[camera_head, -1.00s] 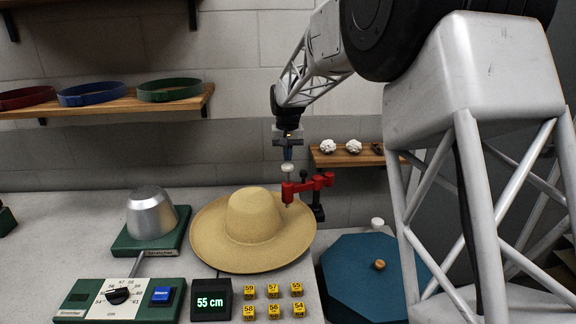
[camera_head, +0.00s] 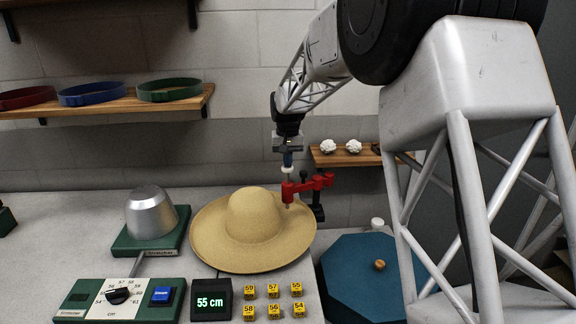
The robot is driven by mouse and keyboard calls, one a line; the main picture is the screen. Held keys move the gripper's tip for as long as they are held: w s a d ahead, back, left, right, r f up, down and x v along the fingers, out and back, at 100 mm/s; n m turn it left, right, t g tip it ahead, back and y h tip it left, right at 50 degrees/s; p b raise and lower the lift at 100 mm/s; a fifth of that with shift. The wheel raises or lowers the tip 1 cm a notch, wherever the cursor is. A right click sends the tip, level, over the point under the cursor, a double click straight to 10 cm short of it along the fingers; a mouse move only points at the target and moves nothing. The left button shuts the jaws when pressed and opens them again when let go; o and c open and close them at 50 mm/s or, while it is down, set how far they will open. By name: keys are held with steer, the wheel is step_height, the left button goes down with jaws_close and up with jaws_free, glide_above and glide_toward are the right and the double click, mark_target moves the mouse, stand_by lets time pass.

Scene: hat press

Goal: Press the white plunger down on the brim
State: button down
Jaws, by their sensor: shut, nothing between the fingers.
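The straw hat (camera_head: 256,216) lies on the table with its wide brim flat and its crown up. A red press arm (camera_head: 316,183) on a dark post stands at the hat's back right, and its lower tip is over the right side of the brim. The white plunger (camera_head: 288,171) sticks up from the top of the red arm's left end. My gripper (camera_head: 288,158) is shut and empty, pointing down directly above the plunger. I cannot tell whether the fingertips touch it.
A metal hat block (camera_head: 151,212) on a green base stands left of the hat. A control box (camera_head: 120,298), a display reading 55 cm (camera_head: 211,300) and several yellow number cubes (camera_head: 273,291) lie in front. A blue octagonal box (camera_head: 372,272) is at right.

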steer(key=shift+f, duration=1.65)
stand_by(0.4)
step_height(320, 180, up, 11)
stand_by(1.7)
steer(key=shift+r, duration=0.15)
